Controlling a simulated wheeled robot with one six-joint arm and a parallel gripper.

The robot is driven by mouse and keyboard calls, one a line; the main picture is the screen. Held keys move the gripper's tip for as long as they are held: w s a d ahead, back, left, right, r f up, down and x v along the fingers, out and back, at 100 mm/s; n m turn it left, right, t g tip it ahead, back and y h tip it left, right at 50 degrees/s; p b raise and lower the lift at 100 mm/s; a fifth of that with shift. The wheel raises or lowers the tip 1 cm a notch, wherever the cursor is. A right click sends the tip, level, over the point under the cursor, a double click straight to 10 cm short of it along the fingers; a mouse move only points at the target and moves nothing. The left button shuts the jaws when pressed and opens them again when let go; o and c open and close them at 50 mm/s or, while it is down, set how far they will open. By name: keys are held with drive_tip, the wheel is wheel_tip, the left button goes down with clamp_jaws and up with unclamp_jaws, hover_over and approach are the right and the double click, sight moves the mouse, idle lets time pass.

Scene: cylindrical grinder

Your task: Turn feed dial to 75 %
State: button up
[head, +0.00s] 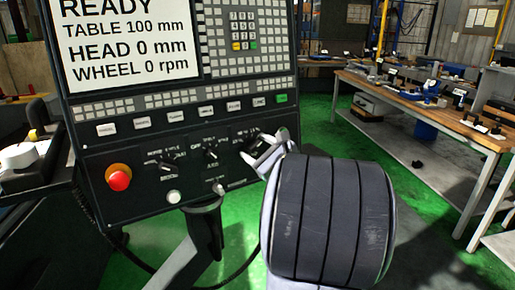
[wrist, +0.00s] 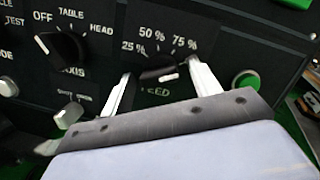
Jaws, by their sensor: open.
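The feed dial (wrist: 155,66) is a black knob on the dark control panel, with 25 %, 50 % and 75 % printed above it and FEED below. A small white mark shows on its lower right in the wrist view. I cannot tell surely which label the dial points to. My gripper (wrist: 160,70) is open, with one pale finger on each side of the dial. I cannot tell whether the fingers touch it. In the head view my gripper (head: 258,146) is at the panel's lower right and largely hides the dial.
Left of the feed dial are the axis dial (wrist: 62,44) and a small white knob (wrist: 68,115). A green button (wrist: 245,81) is to its right. A red emergency button (head: 119,180) is at the panel's left. Workbenches (head: 410,95) stand at the right beyond green floor.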

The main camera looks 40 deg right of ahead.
drive_tip(key=shift+c, duration=0.6)
drive_tip(key=c, duration=0.9)
drive_tip(key=shift+o, duration=0.2)
drive_tip(key=shift+b, duration=0.35)
drive_tip(key=n+b, duration=0.3)
drive_tip(key=shift+f+y, duration=0.15)
drive_tip(key=shift+y, duration=0.15)
drive_tip(key=shift+d+r+n+g+y+b, duration=0.1)
drive_tip(key=shift+n+g+y+b, duration=0.2)
drive_tip(key=shift+n+b, duration=0.95)
drive_tip(key=shift+r+n+g+y+b, duration=0.1)
drive_tip(key=shift+n+g+y+b, duration=0.15)
drive_tip(key=shift+n+b, duration=0.95)
drive_tip(key=shift+n+p, duration=0.35)
drive_tip(key=shift+n, duration=0.1)
